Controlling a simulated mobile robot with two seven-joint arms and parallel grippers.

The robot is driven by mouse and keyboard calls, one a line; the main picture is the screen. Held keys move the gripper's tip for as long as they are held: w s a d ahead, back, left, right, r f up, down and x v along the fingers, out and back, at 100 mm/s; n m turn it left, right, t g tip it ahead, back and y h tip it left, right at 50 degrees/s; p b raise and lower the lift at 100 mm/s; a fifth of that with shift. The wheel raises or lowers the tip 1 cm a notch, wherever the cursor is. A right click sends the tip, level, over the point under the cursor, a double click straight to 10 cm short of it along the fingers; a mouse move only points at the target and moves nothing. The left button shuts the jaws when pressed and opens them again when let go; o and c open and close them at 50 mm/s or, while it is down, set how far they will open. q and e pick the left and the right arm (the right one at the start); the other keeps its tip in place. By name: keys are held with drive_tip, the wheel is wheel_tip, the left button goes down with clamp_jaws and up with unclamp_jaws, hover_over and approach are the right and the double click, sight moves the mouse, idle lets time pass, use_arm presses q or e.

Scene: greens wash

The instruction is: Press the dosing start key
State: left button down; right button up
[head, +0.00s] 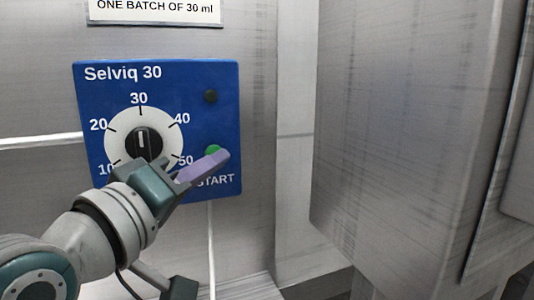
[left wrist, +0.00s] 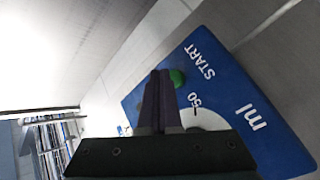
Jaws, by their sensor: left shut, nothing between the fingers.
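The blue Selviq 30 dosing panel (head: 225,115) is on the metal wall. The green start key (head: 213,150) is at its lower right, above the word START. The black dial knob (head: 141,140) points at about 30, and a dark round spot (head: 211,96) is at the upper right. My left gripper (head: 222,158) is shut and empty, with its fingertips in front of the key's lower part. In the left wrist view the fingertips (left wrist: 161,74) are beside the green key (left wrist: 177,78) and partly cover it. I cannot tell whether they touch it. My right gripper is not in view.
A sign reading "ONE BATCH OF 30 ml" (head: 155,8) is above the panel. A large metal cabinet side (head: 400,120) stands out at the right. A pale pipe or cable (head: 212,250) runs below the panel.

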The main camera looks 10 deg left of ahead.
use_arm(q)
drive_tip(key=shift+w, duration=0.15)
idle(0.7)
drive_tip(key=shift+w+a, duration=0.2)
drive_tip(key=shift+a, duration=0.05)
drive_tip(key=shift+w+a, duration=0.25)
drive_tip(key=shift+w, duration=0.15)
idle(0.8)
drive_tip(key=shift+s+d+p, duration=0.5)
drive_tip(key=shift+s+p, duration=0.05)
drive_tip(key=shift+s, duration=0.15)
